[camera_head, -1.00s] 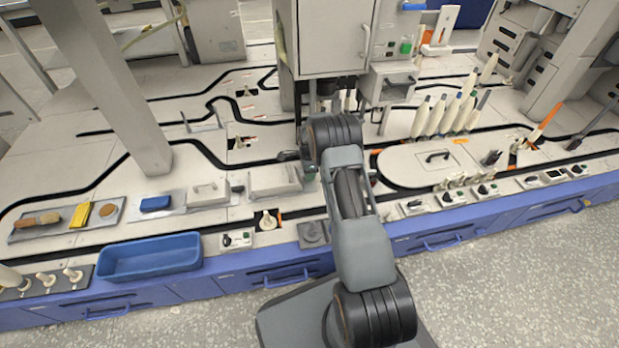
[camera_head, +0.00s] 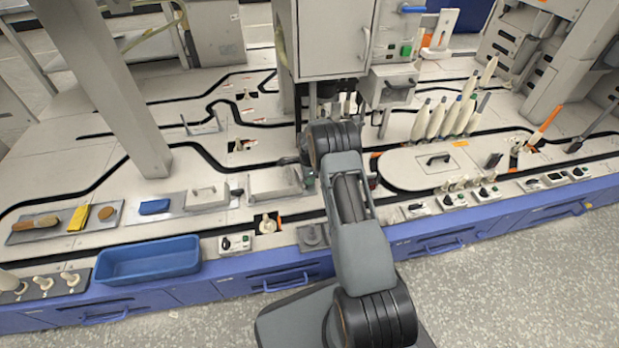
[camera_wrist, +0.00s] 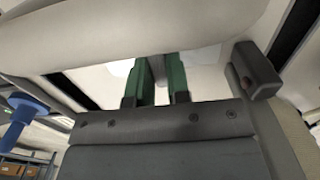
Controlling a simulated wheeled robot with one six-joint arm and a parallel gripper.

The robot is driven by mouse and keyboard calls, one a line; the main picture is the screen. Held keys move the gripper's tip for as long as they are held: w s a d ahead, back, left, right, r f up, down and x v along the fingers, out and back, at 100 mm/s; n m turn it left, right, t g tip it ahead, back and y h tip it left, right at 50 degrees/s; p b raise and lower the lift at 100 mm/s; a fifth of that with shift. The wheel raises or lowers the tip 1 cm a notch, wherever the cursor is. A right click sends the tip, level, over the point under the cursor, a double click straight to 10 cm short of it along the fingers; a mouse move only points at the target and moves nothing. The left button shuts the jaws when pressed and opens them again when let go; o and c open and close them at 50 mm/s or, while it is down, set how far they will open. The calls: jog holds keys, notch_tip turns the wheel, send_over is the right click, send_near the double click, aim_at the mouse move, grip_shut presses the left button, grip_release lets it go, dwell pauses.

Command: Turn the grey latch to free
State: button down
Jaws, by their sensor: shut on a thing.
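In the wrist view, the two green fingers of my gripper (camera_wrist: 160,82) are closed on a small grey piece (camera_wrist: 157,68), which I take to be the grey latch. Only a short part of it shows between the fingers. A large cream rounded surface (camera_wrist: 130,30) crosses the top of that view and hides what is above the fingertips. In the head view, my arm covers my gripper and the latch, so the latch's angle cannot be told.
A tall cream cabinet (camera_head: 330,40) stands just behind my arm. Several cream bobbins (camera_head: 440,118) stand to the right, beyond a pale oval plate with a handle (camera_head: 405,160). A blue tray (camera_head: 148,262) lies at the front left. A blue part (camera_wrist: 28,105) shows at the wrist view's left.

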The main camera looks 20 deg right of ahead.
jog(key=shift+n, duration=0.3)
jog(key=n, duration=0.4)
jog(key=shift+p, duration=0.4)
jog(key=n, duration=0.4)
jog(key=shift+s+n, duration=0.1)
jog(key=shift+n, duration=0.2)
jog(key=n, duration=0.4)
jog(key=shift+p, duration=0.35)
jog(key=shift+f+n, duration=0.1)
jog(key=shift+n, duration=2.4)
jog(key=c, duration=1.1)
grip_release()
